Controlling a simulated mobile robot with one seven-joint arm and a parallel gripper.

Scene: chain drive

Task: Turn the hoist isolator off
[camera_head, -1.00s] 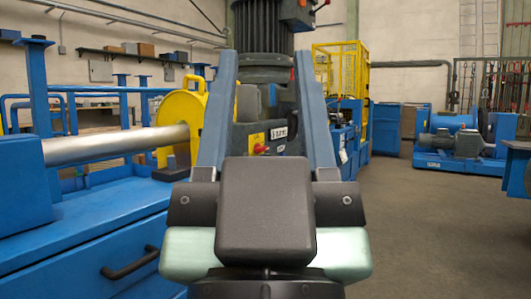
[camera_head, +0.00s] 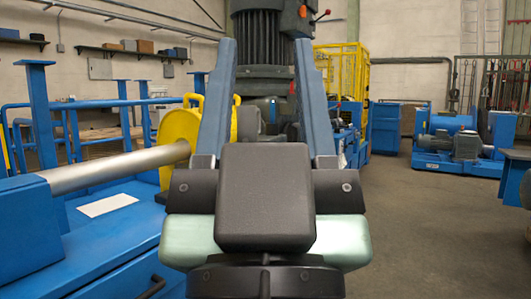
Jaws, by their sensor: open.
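My gripper (camera_head: 265,45) is in the middle of the camera_head view, seen from behind. Its two long blue-grey fingers point away from me and stand wide apart, with nothing between them. Beyond them stands a dark, ribbed vertical motor (camera_head: 262,35). The red switch knob on a yellow plate, visible a second ago below this motor, does not show now; the gripper's dark body covers that area. I cannot tell whether that is the hoist isolator.
At the left, a blue machine bench (camera_head: 110,235) carries a silver shaft (camera_head: 120,165) and a yellow guard (camera_head: 178,118), close beside the left finger. A yellow cage (camera_head: 342,70) and blue cabinets (camera_head: 384,128) stand behind at the right. The floor (camera_head: 420,230) at the right is open.

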